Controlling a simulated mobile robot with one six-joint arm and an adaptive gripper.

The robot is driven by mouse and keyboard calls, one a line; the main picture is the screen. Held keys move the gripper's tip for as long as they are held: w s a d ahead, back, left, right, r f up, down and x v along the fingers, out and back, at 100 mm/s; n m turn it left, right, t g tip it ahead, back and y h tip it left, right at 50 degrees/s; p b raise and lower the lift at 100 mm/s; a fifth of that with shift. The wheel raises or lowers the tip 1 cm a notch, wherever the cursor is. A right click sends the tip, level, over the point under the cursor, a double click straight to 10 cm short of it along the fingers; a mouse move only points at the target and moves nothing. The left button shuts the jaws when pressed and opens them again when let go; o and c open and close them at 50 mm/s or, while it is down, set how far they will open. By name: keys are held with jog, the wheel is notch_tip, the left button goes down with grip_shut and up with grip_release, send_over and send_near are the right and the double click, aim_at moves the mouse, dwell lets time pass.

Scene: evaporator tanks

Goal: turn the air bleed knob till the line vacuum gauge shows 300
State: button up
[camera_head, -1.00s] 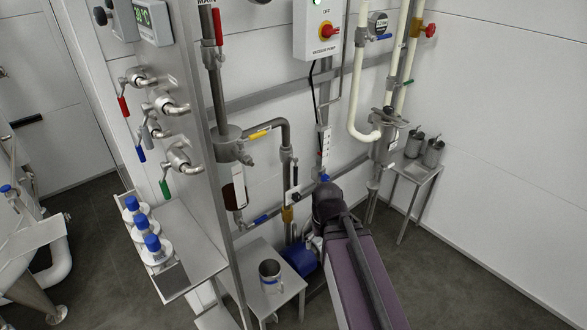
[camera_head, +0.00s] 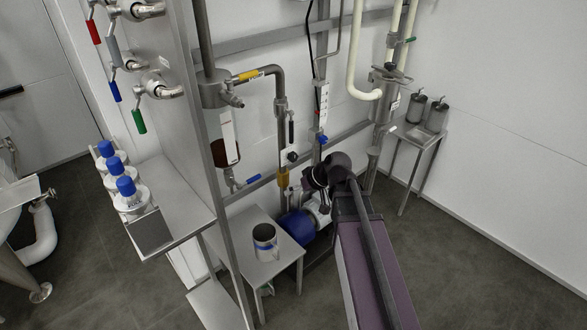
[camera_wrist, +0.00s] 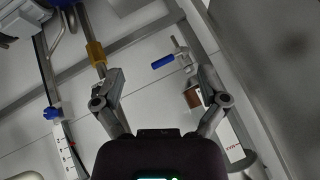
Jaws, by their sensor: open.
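My gripper (camera_wrist: 158,78) is open and empty in the wrist view, its two fingers spread with bare wall panel and rails beyond. In the head view my arm hides it or leaves it too unclear to tell. I cannot tell which is the air bleed knob. No line vacuum gauge is readable now.
A small table (camera_head: 262,275) holds a steel mug (camera_head: 264,240), beside a blue motor (camera_head: 297,227). A side stand (camera_head: 418,135) holds two canisters. Floor at right is clear.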

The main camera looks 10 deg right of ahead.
jog(key=w+d+f+n+t+y+b, duration=0.1)
jog(key=w+f+t+y+b, duration=0.15)
jog(key=w+b, duration=0.3)
jog(key=w+d+f+t+y+b, duration=0.1)
jog(key=w+d+f+t+b, duration=0.1)
jog(key=w+f+t+b, duration=0.3)
jog(key=m+t+b, duration=0.1)
jog(key=t+b, duration=0.3)
jog(key=b, duration=0.9)
send_near(295, 159)
jog(key=v, duration=0.3)
jog(key=shift+a+r+g, duration=0.1)
jog(key=shift+r+g, duration=0.15)
jog(key=shift+r, duration=0.15)
jog(key=shift+w, duration=0.1)
jog(key=shift+x, duration=6.8)
jog(key=shift+c, duration=0.2)
jog(key=c, duration=1.1)
